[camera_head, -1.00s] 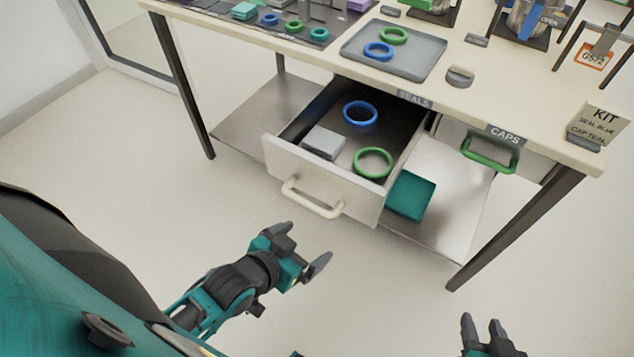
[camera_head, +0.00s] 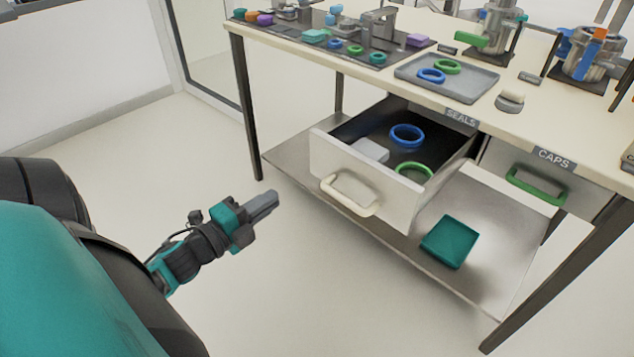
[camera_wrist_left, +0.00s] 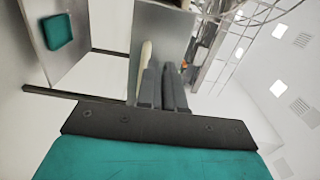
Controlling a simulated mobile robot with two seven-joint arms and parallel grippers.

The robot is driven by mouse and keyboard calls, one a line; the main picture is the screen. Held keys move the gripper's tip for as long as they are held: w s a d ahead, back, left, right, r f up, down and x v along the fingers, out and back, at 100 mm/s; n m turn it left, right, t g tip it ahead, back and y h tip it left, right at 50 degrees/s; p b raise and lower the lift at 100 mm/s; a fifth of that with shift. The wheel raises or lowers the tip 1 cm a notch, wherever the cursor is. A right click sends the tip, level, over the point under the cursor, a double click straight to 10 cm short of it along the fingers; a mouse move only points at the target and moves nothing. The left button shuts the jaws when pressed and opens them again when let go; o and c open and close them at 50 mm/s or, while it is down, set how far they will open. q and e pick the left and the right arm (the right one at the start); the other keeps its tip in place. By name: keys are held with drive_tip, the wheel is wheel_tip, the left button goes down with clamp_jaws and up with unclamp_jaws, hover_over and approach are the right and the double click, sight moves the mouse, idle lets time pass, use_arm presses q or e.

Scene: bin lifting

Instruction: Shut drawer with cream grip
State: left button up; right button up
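The drawer (camera_head: 365,180) with the cream grip (camera_head: 345,204) stands pulled out under the table, below the SEALS label. It holds a blue ring (camera_head: 407,135), a green ring (camera_head: 413,172) and a grey block (camera_head: 371,151). My left gripper (camera_head: 268,201) is in front and to the left of the grip, apart from it in the head view. In the left wrist view its fingers (camera_wrist_left: 163,85) are close together with nothing seen between them, and the cream grip (camera_wrist_left: 145,62) shows just beyond the left finger. My right gripper is not in view.
A closed drawer with a green grip (camera_head: 536,187) sits to the right under CAPS. A teal box (camera_head: 450,241) lies on the lower shelf (camera_head: 490,270). A table leg (camera_head: 246,110) stands at left. The floor before the drawer is clear.

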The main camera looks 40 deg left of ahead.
use_arm(q)
drive_tip(key=shift+w, duration=0.1)
clamp_jaws()
drive_tip(key=b, duration=0.2)
approach(325, 162)
drive_tip(key=w, duration=0.6)
drive_tip(key=shift+w+d+f, duration=0.1)
drive_tip(key=shift+w+d, duration=0.1)
drive_tip(key=shift+w, duration=0.25)
